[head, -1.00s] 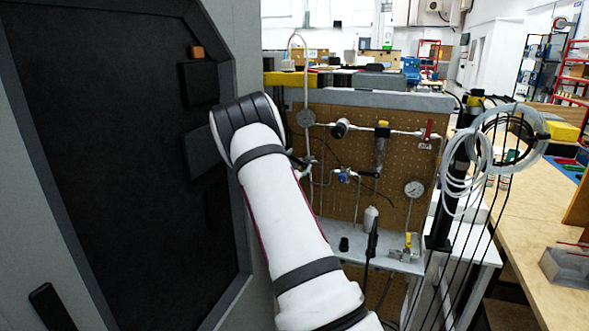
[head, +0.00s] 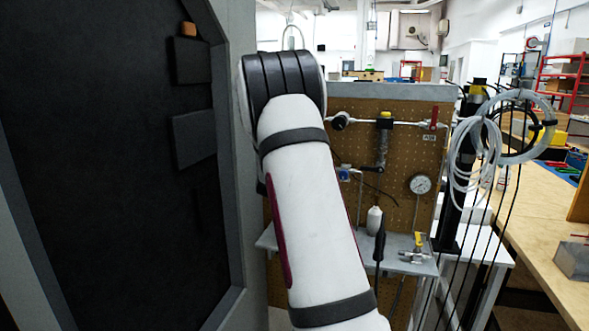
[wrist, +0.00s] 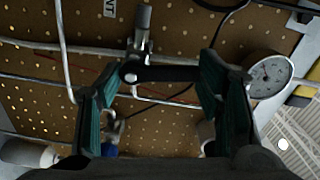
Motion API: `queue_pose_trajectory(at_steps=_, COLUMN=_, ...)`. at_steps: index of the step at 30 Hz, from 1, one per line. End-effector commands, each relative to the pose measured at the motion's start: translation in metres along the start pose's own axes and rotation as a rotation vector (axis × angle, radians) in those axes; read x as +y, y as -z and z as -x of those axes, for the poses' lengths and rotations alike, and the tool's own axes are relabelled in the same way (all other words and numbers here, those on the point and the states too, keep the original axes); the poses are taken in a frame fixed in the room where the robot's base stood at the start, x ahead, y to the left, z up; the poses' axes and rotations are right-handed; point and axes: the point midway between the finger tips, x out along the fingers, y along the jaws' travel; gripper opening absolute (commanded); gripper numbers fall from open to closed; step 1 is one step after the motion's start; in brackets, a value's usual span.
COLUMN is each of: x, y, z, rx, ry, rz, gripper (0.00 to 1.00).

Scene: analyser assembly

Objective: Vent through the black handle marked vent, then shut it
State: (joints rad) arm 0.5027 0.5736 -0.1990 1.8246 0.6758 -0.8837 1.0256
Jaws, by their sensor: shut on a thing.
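The black handle (wrist: 170,73) lies across the middle of the wrist view, joined at its left end to a metal valve fitting (wrist: 141,38) on the pegboard. A white label (wrist: 108,7) near it is cut off and shows only "NT". My gripper (wrist: 158,76) has its green-padded fingers at the two ends of the handle, shut on it lengthwise.
A round gauge (wrist: 268,75) is close to the right finger; it also shows in the head view (head: 420,184). A red handle (head: 434,116) is at the upper right of the board. A large dark cabinet (head: 110,170) stands at left. Coiled white tubing (head: 475,160) hangs at right.

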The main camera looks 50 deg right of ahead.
Motion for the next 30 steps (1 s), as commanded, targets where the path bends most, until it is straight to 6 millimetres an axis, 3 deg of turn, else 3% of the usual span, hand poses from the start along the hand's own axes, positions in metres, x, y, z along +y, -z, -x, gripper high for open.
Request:
queue_pose_trajectory(at_steps=12, x=0.0045, y=0.0043, z=0.0000, rx=0.001, ry=-0.004, rz=-0.180, gripper=0.33)
queue_pose_trajectory(at_steps=30, x=0.0038, y=0.0053, z=0.0003, rx=0.000, ry=-0.007, rz=-0.214, gripper=0.32)
